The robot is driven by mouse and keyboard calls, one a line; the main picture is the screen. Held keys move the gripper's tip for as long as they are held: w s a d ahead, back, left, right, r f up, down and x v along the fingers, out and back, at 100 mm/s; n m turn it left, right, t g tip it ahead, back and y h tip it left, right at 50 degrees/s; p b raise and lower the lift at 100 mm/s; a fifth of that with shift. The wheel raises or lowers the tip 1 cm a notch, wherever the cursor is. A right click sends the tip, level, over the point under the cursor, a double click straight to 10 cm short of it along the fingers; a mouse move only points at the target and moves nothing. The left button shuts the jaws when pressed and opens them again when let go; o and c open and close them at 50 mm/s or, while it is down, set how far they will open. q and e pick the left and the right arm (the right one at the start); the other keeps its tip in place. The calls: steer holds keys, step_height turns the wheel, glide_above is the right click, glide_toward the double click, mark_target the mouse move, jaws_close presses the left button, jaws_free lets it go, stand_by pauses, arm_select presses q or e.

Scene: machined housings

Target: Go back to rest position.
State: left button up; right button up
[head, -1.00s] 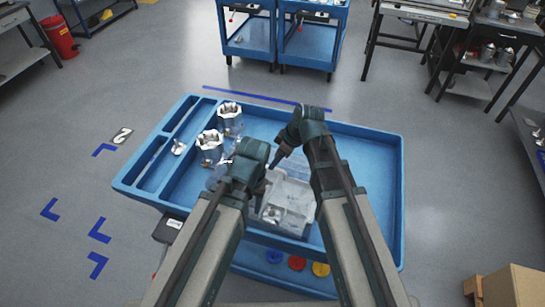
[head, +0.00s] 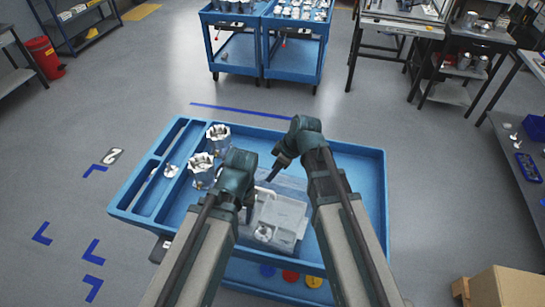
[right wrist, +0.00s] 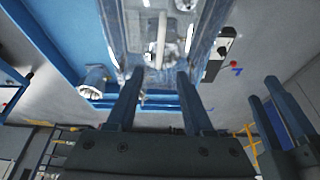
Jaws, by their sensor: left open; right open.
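My left gripper (head: 247,207) is open and empty, over the left edge of the clear bin in the head view. My right gripper (head: 277,170) is open and empty above the bin's far part; its two spread fingers (right wrist: 158,100) show in the right wrist view with nothing between them. The clear bin (head: 284,222) stands in the blue cart tray (head: 365,190), partly hidden by my arms. A small metal part (head: 264,233) shows in it. Two silver machined housings (head: 218,138) (head: 202,168) stand left of the bin.
Narrow compartments (head: 150,200) line the tray's left side, with a small metal piece (head: 171,171) there. Two blue carts (head: 235,60) (head: 292,55) stand beyond. A cardboard box (head: 497,287) is at lower right. The tray's right part is mostly clear.

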steer(key=s+f+m+b, duration=0.1)
steer(key=s+f+b, duration=0.1)
steer(key=s+f+m+g+h+b, duration=0.1)
steer(key=s+f+b, duration=0.1)
steer(key=s+f, duration=0.1)
steer(key=s+f+m+h+b, duration=0.1)
steer(key=s+f+m+b, duration=0.1)
steer(key=shift+s+a+f, duration=0.15)
steer(key=shift+s+a, duration=0.15)
steer(key=shift+s, duration=0.05)
steer(key=s+f+m+h+b, duration=0.1)
steer(key=s, duration=0.1)
steer(key=s+d+f+m+h+b, duration=0.1)
steer(key=s+f+m, duration=0.1)
steer(key=s+f+m+g+h+b, duration=0.1)
steer(key=s+b, duration=0.1)
steer(key=shift+s+d+f+m, duration=0.15)
steer(key=shift+d+f+m, duration=0.1)
steer(key=shift+m, duration=0.15)
steer(key=shift+s+d+m, duration=0.1)
steer(key=shift+s+m, duration=0.2)
